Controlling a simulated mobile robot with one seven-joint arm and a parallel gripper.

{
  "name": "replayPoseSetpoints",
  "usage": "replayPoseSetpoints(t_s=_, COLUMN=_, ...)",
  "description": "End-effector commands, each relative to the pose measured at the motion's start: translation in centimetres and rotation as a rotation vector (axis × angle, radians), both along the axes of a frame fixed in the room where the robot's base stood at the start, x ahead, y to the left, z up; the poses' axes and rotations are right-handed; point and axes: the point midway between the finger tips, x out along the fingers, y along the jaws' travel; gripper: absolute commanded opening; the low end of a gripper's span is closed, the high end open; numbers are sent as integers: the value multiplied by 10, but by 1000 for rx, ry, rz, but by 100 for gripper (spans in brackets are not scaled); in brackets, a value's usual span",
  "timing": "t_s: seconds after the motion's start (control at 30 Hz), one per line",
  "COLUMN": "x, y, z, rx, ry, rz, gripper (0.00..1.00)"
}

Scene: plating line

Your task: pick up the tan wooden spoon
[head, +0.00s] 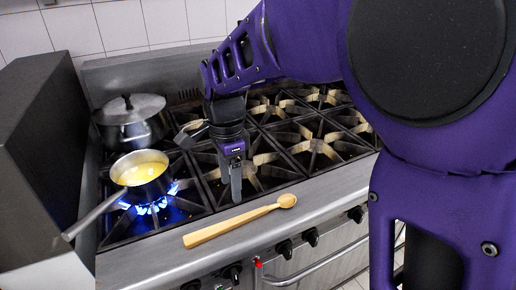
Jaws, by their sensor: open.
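The tan wooden spoon (235,223) lies on the steel front ledge of the stove in the head view. Its bowl points to the upper right and its thick handle end to the lower left. My gripper (236,192) points down over the burner grates, just behind the spoon in the picture. It is open and appears empty, with its fingers apart from the spoon. The fingers overlap each other from this angle, so the gap between them is hard to see.
A saucepan (140,168) of yellow liquid sits over a lit blue flame (150,207), its handle reaching over the left front edge. A lidded pot (132,127) stands behind it. A dark box-like wall (45,150) rises at left. The grates at right are empty.

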Motion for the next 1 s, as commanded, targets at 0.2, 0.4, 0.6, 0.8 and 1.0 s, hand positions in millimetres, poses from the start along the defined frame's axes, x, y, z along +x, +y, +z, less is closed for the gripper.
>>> replayPoseSetpoints(t_s=0.2, x=0, y=1, z=-48, rx=-5, ry=6, rz=3, gripper=64)
replayPoseSetpoints(t_s=0.4, x=0, y=2, z=-64, rx=-6, ry=5, rz=5, gripper=64)
replayPoseSetpoints(t_s=0.6, x=-4, y=5, z=-88, rx=-7, ry=6, rz=6, gripper=64)
replayPoseSetpoints(t_s=0.8, x=-5, y=6, z=-112, rx=-6, ry=5, rz=5, gripper=64)
replayPoseSetpoints(t_s=1.0, x=-5, y=6, z=-115, rx=-5, ry=4, rz=5, gripper=64)
